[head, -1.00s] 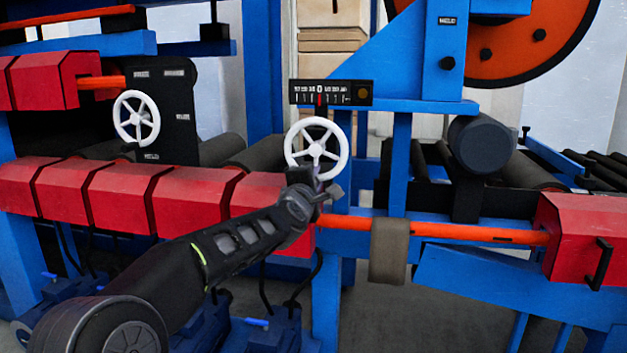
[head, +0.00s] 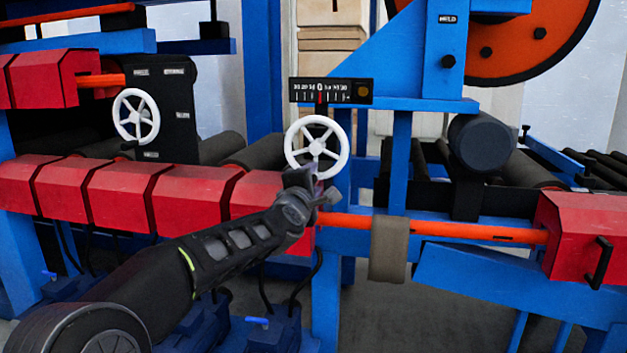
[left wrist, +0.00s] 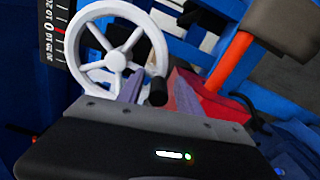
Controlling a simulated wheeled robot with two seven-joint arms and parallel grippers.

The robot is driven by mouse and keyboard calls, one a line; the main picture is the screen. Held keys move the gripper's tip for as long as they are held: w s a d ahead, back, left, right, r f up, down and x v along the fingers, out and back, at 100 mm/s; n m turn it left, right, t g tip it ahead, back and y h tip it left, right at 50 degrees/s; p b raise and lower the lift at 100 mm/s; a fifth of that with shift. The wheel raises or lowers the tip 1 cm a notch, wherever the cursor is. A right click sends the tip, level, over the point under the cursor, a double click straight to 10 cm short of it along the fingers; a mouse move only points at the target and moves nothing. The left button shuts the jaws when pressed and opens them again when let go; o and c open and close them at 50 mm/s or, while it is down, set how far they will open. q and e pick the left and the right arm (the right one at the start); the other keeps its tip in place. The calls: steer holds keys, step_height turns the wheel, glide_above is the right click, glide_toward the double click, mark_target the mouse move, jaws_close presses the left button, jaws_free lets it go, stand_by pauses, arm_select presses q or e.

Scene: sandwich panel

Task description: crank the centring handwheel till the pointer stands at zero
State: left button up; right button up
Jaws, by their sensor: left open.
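The white centring handwheel (head: 317,148) stands upright at the middle of the head view, below a black scale (head: 330,91). A red pointer mark (head: 320,98) shows at or very near the scale's 0; exact alignment is too small to tell. In the left wrist view the handwheel (left wrist: 117,60) fills the upper middle, with the scale (left wrist: 53,40) at the upper left. My left gripper (head: 314,176) is open at the wheel's lower rim. Its fingers (left wrist: 158,98) stand either side of the wheel's black crank knob (left wrist: 158,91); contact is unclear. My right gripper is not in view.
A second white handwheel (head: 136,116) stands to the left on a black panel. Red guards (head: 125,195) run below the wheels. An orange bar (head: 470,231) and a brown roll (head: 388,250) lie to the right. Blue frame posts surround the wheel.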

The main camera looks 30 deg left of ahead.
arm_select(q)
steer(key=v, duration=0.6)
steer(key=shift+f, duration=0.1)
stand_by(0.4)
